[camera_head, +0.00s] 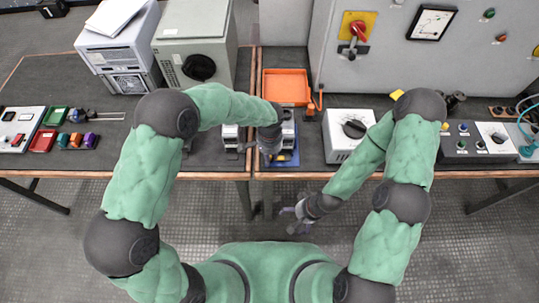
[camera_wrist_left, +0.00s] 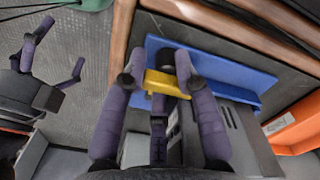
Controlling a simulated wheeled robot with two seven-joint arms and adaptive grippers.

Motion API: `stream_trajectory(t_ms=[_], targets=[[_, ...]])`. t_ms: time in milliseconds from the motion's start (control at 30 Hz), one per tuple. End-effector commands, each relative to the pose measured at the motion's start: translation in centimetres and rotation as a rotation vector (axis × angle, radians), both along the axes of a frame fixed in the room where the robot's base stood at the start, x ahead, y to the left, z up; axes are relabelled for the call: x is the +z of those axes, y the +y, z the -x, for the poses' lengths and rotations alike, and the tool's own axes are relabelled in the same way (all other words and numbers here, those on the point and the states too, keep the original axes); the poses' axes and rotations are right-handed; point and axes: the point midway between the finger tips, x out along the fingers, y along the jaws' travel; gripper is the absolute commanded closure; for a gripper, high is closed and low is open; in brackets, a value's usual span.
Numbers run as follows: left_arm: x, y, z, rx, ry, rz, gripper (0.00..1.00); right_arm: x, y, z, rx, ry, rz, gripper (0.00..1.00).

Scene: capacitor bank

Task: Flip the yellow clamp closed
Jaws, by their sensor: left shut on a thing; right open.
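The yellow clamp (camera_wrist_left: 165,84) lies across a blue plate (camera_wrist_left: 221,75) in the left wrist view, with grey parts beside it. In the head view, my left gripper (camera_head: 271,157) reaches down over the fixture near the table's front edge, and the arm hides most of the clamp. My right gripper (camera_head: 290,218) is open and empty, in front of the table edge. It also shows in the left wrist view (camera_wrist_left: 57,61).
An orange tray (camera_head: 286,86) stands behind the fixture. A white box with a black dial (camera_head: 340,150) is to its right. A grey cabinet (camera_head: 390,62) stands at the back.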

Motion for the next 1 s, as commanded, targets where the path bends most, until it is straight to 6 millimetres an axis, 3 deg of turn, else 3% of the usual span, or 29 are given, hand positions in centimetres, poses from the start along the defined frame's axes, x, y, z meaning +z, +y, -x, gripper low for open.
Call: stream_trajectory(t_ms=[33,67,100,133,1000], targets=[[0.79,-0.12,-1.23,0.005,-0.031,0.012,1.0,0.0,0.0,0.0,0.0,0.0,0.0,0.0],[0.79,-0.11,-1.24,0.004,-0.031,0.012,1.0,0.0,0.0,0.0,0.0,0.0,0.0,0.0],[0.8,-0.13,-1.25,0.004,-0.031,0.012,0.58,0.0,0.0,0.0,0.0,0.0,0.0,0.0],[0.81,-0.13,-1.26,0.005,-0.031,0.012,0.52,0.0,0.0,0.0,0.0,0.0,0.0,0.0],[0.47,-0.08,-0.54,0.001,-0.014,0.006,0.52,0.0,0.0,-0.01,0.0,0.0,0.0,0.0]])
